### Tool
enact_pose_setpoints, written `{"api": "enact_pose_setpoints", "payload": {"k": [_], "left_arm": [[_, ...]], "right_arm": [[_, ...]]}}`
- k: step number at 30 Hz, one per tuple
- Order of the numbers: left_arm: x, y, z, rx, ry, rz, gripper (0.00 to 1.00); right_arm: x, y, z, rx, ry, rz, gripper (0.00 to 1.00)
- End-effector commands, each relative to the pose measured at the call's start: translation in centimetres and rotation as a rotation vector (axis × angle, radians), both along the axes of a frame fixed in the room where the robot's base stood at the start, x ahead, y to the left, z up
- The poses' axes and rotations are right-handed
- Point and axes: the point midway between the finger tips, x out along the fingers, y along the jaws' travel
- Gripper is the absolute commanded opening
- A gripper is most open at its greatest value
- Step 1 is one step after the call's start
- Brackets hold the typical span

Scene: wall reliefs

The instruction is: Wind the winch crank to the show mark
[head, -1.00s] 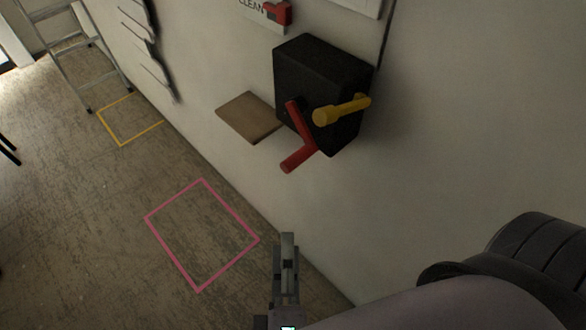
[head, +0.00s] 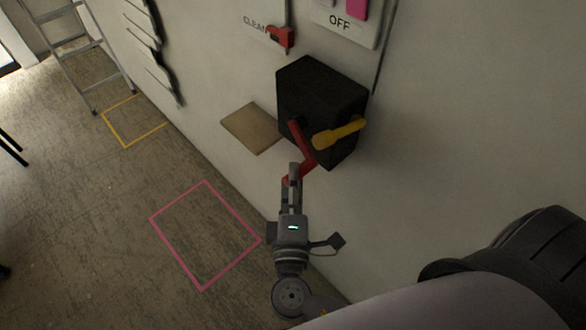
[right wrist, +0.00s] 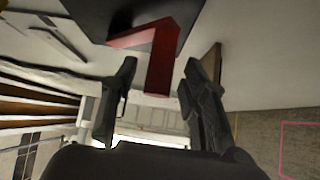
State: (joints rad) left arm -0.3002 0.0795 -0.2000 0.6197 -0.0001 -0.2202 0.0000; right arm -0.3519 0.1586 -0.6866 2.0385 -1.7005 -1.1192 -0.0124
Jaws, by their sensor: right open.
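The winch is a black box (head: 318,95) on the pale wall, in the upper middle of the head view. Its red crank (head: 303,143) hangs down from the front, and a yellow lever or peg (head: 340,132) sticks out to the right. My right gripper (head: 294,168) is at the lower end of the crank and partly hides its grip. In the right wrist view the red crank (right wrist: 157,62) reaches down between the two spread fingers of my right gripper (right wrist: 160,75); contact cannot be told. No show mark can be made out. My left gripper is out of view.
A small brown shelf (head: 252,128) juts from the wall left of the winch. A red-handled device (head: 281,38) and an OFF panel (head: 345,22) are above. Pink (head: 205,235) and yellow (head: 133,122) outlines mark open floor. A ladder (head: 80,55) leans at the left.

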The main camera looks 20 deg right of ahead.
Motion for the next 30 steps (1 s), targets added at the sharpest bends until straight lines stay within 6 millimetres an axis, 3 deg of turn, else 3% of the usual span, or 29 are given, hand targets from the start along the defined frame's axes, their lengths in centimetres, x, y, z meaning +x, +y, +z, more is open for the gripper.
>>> {"api": "enact_pose_setpoints", "payload": {"k": [4,13,30], "left_arm": [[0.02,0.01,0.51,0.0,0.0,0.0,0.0],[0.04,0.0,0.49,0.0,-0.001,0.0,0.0],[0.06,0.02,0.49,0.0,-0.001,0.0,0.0]], "right_arm": [[0.96,-0.47,0.16,0.001,0.0,-0.001,0.41],[1.16,-0.57,0.04,0.001,0.001,-0.001,0.41],[1.12,-0.54,0.04,0.001,0.001,-0.001,0.04]]}}
